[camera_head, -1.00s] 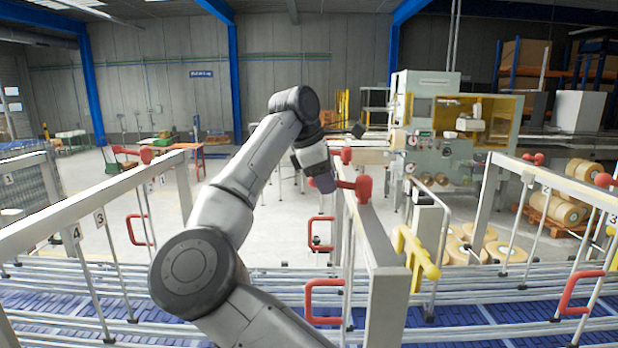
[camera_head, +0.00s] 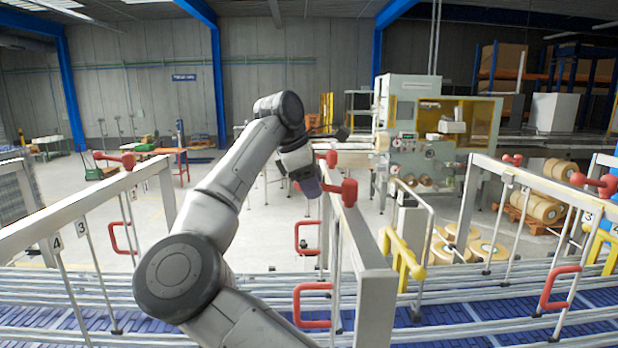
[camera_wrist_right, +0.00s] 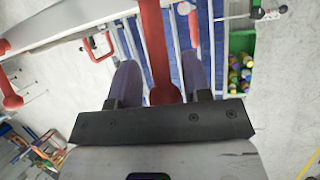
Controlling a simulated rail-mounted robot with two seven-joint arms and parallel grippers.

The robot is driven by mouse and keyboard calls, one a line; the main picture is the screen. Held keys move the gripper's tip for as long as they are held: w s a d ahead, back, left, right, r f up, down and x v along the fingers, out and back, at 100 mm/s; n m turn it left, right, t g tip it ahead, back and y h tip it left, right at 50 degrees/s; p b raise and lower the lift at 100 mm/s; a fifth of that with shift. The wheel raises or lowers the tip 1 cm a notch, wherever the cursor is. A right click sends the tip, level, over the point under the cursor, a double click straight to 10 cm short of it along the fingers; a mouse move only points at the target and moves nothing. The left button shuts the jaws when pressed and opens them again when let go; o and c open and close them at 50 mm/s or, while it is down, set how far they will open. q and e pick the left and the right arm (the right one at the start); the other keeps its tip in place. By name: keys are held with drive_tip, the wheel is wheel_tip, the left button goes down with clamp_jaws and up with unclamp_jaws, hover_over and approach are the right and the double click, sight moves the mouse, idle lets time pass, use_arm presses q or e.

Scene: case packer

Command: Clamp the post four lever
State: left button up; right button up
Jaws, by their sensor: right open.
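My right gripper (camera_head: 308,186) is at a red lever (camera_head: 346,190) on top of the middle rail frame in the head view. In the right wrist view my right gripper (camera_wrist_right: 160,78) is open, with one purple finger on each side of a red lever bar (camera_wrist_right: 155,45). The bar runs between the fingers towards the palm, and I cannot tell whether they touch it. The number on this lever's post cannot be read. My left gripper is out of view.
Other red levers stand on the left frame (camera_head: 113,160) and right frame (camera_head: 595,182). Red D-shaped handles (camera_head: 313,305) and a yellow handle (camera_head: 402,258) sit by the middle frame. A blue conveyor (camera_head: 450,311) runs below. A green bin (camera_wrist_right: 241,60) shows in the wrist view.

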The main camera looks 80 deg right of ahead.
drive_tip(key=b+v, duration=0.1)
drive_tip(key=v, duration=0.7)
drive_tip(key=p+v, duration=0.1)
drive_tip(key=v, duration=0.4)
drive_tip(key=shift+w+a+r, duration=0.1)
drive_tip(key=shift+w+r, duration=0.05)
drive_tip(key=shift+r, duration=0.2)
drive_tip(key=shift+w, duration=0.1)
